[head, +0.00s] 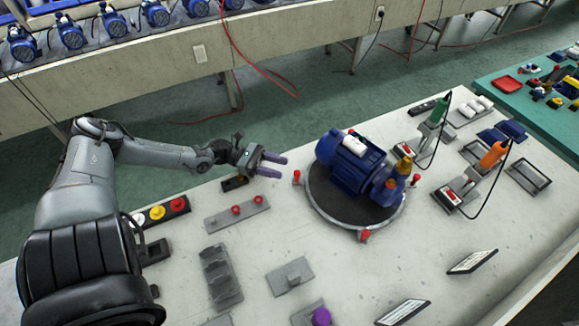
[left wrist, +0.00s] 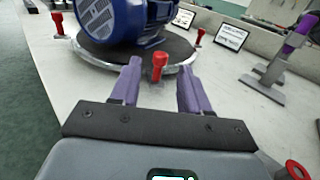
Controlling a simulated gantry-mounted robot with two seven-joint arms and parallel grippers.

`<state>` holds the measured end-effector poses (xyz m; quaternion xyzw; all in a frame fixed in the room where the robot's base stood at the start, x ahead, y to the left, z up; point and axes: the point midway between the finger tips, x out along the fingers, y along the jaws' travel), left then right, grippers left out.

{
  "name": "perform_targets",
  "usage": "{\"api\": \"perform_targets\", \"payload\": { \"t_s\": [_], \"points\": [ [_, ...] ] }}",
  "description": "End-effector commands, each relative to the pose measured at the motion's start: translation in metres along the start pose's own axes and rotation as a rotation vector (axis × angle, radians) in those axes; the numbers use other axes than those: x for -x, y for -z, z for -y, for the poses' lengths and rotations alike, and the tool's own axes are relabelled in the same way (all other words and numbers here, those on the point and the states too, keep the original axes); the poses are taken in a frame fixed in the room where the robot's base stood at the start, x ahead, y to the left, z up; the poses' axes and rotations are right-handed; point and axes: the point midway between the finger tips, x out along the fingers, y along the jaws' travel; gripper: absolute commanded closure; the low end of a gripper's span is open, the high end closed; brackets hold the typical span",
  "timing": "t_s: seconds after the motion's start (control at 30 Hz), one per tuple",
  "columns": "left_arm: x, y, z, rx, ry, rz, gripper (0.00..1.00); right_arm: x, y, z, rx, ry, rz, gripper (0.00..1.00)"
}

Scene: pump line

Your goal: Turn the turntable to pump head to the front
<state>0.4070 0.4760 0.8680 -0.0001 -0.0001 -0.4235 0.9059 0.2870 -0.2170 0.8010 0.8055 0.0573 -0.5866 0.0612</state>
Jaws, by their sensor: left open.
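The round turntable (head: 331,204) has a dark top and a pale metal rim with several red pegs around it. A blue pump (head: 345,168) lies on it, its pump head (head: 388,188) toward the lower right in the head view. My left gripper (head: 280,166) is open and empty, left of the turntable. In the left wrist view a red peg (left wrist: 159,65) at the rim stands between and just beyond the purple fingertips (left wrist: 160,82); I cannot tell whether they touch it. The turntable (left wrist: 93,56) and the pump's ribbed motor end (left wrist: 104,18) also show there. My right gripper is not seen.
Grey fixtures (head: 220,277) and a red-knobbed plate (head: 236,214) stand left and front of the turntable. Tools with green (head: 440,110) and orange (head: 493,154) handles stand on the right. Two small signs (head: 403,312) stand at the front.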

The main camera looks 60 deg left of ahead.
Motion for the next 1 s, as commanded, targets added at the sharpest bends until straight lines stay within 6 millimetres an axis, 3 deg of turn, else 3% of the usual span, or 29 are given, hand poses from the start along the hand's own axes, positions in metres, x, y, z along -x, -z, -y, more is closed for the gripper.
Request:
{"api": "perform_targets", "payload": {
  "t_s": [0.1,0.3,0.67,0.9,1.0],
  "points": [
    [0.019,-0.001,0.001,0.002,0.000,-0.003,0.54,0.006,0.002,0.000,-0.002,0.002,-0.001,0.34],
    [0.037,0.000,0.000,0.000,-0.001,0.000,0.54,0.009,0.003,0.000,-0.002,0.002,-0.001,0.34],
    [0.041,0.000,0.001,0.000,0.001,0.000,0.54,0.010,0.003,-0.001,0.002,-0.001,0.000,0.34],
    [0.041,-0.002,0.001,0.001,0.001,0.000,0.89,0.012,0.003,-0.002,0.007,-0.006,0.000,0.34],
    [0.036,-0.007,0.001,0.019,-0.014,0.008,1.00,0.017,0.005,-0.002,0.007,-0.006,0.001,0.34]
  ]
}}
